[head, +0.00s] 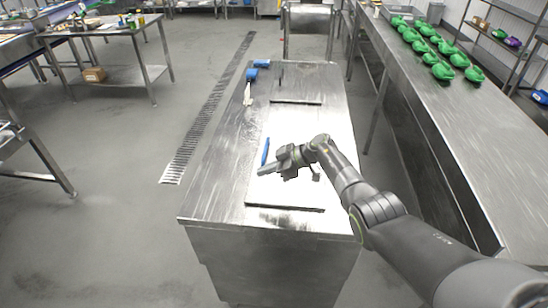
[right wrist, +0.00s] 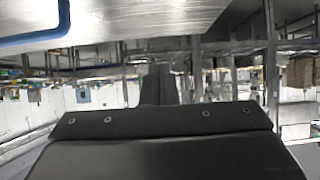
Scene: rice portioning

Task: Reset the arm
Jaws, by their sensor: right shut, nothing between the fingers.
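My right arm comes in from the right in the head view and reaches over the steel table (head: 215,185). Its gripper (head: 265,172) is shut and empty, pointing left above the bright white panel (head: 322,150) on the table top. A thin blue item (head: 265,146) lies just beyond the gripper. In the right wrist view the dark gripper body fills the lower part, and a blue edge (right wrist: 30,38) shows at the top left. My left gripper is not in view.
A blue-handled tool (head: 251,74) and a white item (head: 247,94) lie at the table's far left. Open floor with a drain grate (head: 205,120) lies to the left.

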